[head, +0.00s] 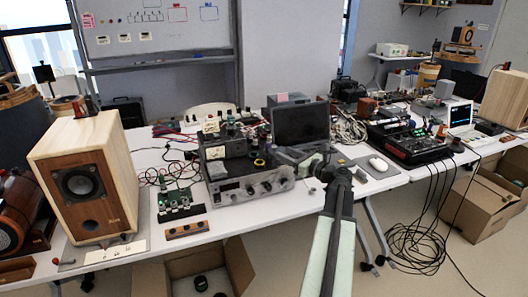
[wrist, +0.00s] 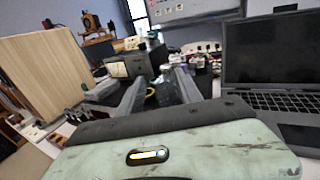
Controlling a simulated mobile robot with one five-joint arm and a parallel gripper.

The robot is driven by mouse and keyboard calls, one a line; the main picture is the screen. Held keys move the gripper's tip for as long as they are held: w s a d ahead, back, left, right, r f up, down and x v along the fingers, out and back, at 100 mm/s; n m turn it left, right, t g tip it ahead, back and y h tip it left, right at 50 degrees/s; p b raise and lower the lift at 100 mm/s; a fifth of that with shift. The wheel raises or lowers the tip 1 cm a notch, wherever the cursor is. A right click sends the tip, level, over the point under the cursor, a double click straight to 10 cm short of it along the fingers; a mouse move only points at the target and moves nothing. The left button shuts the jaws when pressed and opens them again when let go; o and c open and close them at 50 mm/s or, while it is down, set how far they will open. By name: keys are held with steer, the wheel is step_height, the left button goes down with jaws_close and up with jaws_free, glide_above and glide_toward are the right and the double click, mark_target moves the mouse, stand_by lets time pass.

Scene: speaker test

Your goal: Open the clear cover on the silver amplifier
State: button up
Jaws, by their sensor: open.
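The silver amplifier (head: 252,189) stands on the white table, its knobbed front facing me. A dark box (head: 224,147) and several small parts are on top of it. A yellow ring (head: 259,162) lies there too and shows between my fingers in the wrist view (wrist: 150,92). I cannot make out the clear cover in either view. My gripper (head: 318,160) is at the amplifier's right end, in front of the laptop. In the wrist view my gripper (wrist: 160,84) is open, with nothing held between its two fingers.
A laptop (head: 300,124) stands open behind my gripper and at right in the wrist view (wrist: 275,65). A wooden speaker (head: 88,180) and a green circuit board (head: 178,202) are left of the amplifier. A mouse (head: 378,163) lies at right. An open cardboard box (head: 235,265) is below the table edge.

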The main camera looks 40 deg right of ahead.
mark_target(276, 147)
steer(key=w, duration=0.5)
steer(key=w+d, duration=0.1)
steer(key=w, duration=0.1)
steer(key=shift+w, duration=0.4)
steer(key=shift+c, duration=0.3)
jaws_close()
stand_by(0.9)
